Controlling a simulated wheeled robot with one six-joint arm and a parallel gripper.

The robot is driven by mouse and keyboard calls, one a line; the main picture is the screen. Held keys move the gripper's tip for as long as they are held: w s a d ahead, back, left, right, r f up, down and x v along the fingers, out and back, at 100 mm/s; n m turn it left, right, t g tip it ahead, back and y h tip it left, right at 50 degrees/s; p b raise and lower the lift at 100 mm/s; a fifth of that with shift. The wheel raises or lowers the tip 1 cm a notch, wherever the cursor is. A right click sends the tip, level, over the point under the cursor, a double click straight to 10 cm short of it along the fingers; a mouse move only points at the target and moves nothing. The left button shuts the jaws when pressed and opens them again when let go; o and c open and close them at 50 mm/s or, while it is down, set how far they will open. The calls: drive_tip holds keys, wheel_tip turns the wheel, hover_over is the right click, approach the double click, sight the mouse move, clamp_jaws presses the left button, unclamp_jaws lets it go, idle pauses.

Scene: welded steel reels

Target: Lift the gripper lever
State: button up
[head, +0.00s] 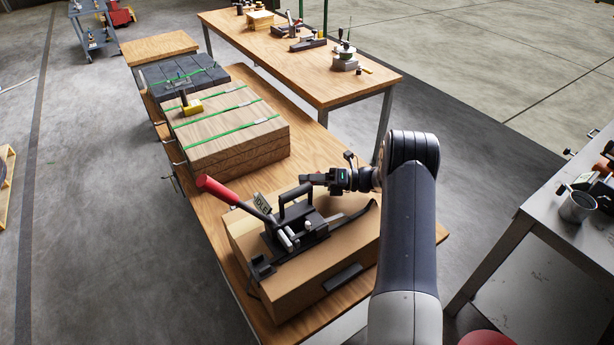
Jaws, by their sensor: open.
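A black strapping tool (290,238) sits on top of a cardboard box (310,288) in the head view. A long lever with a red grip (219,189) slants up from it to the left. A black looped handle (296,197) stands upright at its middle. I cannot tell for certain which of these is the gripper lever. My gripper (317,181) is open and comes in from the right. Its fingertips are close to the top of the black handle; whether they touch it is unclear. Nothing shows between the jaws.
The box stands on a wooden bench. Strapped wood boards (235,145) and a dark strapped stack (180,78) lie behind it, with a yellow-headed hammer (190,105) on top. Another table (290,65) with tools stands at the back, and a metal table (570,225) at the right.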

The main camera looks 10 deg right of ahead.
drive_tip(key=shift+a, duration=0.25)
clamp_jaws()
idle(0.3)
